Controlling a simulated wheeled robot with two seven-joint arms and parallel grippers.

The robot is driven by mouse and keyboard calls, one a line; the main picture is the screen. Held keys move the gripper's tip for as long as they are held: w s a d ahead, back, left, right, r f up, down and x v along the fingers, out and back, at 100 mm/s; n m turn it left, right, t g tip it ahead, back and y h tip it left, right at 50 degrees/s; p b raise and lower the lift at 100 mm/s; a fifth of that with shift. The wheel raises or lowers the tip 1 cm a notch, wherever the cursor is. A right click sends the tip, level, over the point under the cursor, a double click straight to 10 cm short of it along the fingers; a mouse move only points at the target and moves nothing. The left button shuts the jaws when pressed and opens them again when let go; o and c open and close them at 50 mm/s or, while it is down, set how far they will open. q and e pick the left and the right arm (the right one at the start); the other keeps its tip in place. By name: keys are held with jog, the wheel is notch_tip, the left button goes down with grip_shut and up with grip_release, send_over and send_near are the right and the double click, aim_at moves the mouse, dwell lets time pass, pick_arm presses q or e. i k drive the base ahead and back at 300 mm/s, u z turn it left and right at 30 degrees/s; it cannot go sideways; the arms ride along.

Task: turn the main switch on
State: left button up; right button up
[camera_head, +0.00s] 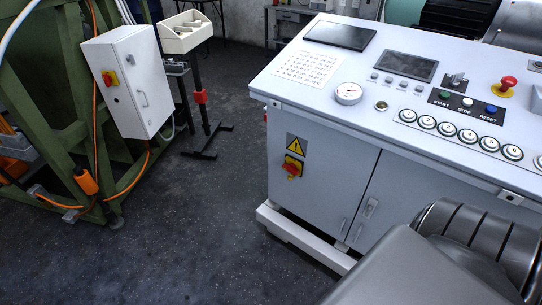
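A red and yellow rotary switch (292,166) sits on the front of the grey control cabinet (320,165), under a yellow warning triangle (296,145). Which of the two is the main switch is not marked legibly. Whether either is on or off is too small to tell. Neither of my grippers is in view. A grey arm part of mine fills the lower right corner.
The cabinet top carries a red emergency stop (506,86), a row of round buttons (447,129), a small screen (405,66) and a dark tablet (340,35). A green frame (60,110) with orange cables stands left. Dark floor (190,230) is clear between.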

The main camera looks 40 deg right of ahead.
aim_at(291, 168)
jog(key=z, duration=0.25)
jog(key=i, duration=0.95)
jog(key=z, duration=1.35)
jog(key=i, duration=0.75)
jog(key=z, duration=0.8)
